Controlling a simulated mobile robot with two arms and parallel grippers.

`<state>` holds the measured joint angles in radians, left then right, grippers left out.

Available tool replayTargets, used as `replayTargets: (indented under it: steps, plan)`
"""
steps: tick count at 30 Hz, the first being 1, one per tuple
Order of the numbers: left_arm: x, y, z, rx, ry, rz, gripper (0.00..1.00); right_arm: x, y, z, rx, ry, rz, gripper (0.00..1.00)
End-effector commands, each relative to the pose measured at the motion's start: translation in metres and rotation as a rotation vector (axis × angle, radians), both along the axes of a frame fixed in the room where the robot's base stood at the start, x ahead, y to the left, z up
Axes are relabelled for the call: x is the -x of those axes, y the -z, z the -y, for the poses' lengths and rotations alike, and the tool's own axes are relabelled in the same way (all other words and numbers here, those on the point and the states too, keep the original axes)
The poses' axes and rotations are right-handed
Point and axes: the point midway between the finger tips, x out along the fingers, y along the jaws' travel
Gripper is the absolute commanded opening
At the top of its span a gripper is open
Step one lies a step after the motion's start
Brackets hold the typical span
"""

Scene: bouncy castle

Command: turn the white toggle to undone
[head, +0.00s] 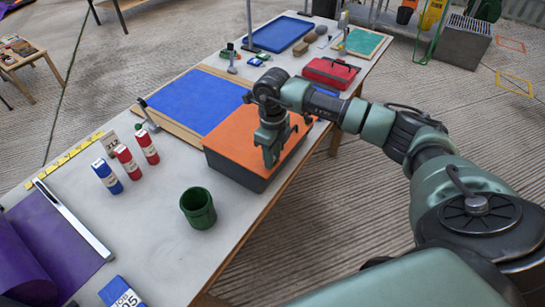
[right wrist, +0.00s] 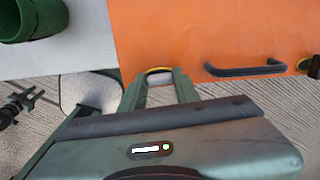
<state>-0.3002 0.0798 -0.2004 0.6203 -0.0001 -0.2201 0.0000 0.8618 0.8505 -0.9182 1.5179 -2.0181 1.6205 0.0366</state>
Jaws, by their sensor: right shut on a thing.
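A dark grey case with an orange lid (head: 236,142) stands at the table's front edge, its lid down. The lid also shows in the right wrist view (right wrist: 210,28), with a black handle (right wrist: 245,70) along its edge. The white toggle (right wrist: 159,79), pale with a yellow rim, is at the lid's edge, left of the handle. My right gripper (right wrist: 160,86) is shut on it, and the fingers hide part of it. In the head view my right gripper (head: 270,157) reaches down at the case's front side. My left gripper is not clearly visible.
A green cup (head: 198,208) stands left of the case. Red and blue cartons (head: 127,162) stand behind it. A blue panel (head: 198,101) lies behind the case, and a red case (head: 331,72) is farther along the table. A second latch (right wrist: 313,66) is right of the handle.

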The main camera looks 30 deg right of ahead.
Motion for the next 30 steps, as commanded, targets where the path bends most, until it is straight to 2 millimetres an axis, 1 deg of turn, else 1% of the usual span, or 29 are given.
replayTargets:
  steps: [9,22,23,24,25,30]
  plan:
    - [-0.0001,0.0030,0.0001,0.000,0.000,0.000,0.36,-0.0011,-0.0015,0.0008,0.001,0.085,0.004,0.00]
    - [-0.0002,0.0030,0.0001,0.000,0.000,0.000,0.36,-0.0014,-0.0019,0.0008,0.001,0.095,0.005,0.00]
    - [-0.0002,0.0030,0.0000,0.000,0.000,0.000,0.36,-0.0014,-0.0020,0.0008,0.001,0.095,0.005,0.34]
    - [-0.0002,0.0030,0.0000,0.000,-0.001,0.000,0.36,-0.0014,-0.0020,0.0008,0.001,0.095,0.005,0.45]
    - [-0.0002,0.0030,0.0000,0.000,-0.001,0.000,0.36,-0.0014,-0.0019,0.0008,0.000,0.095,0.004,0.53]
    - [-0.0002,0.0031,0.0000,0.000,-0.001,0.000,0.36,-0.0008,-0.0011,0.0005,0.001,0.093,0.003,0.53]
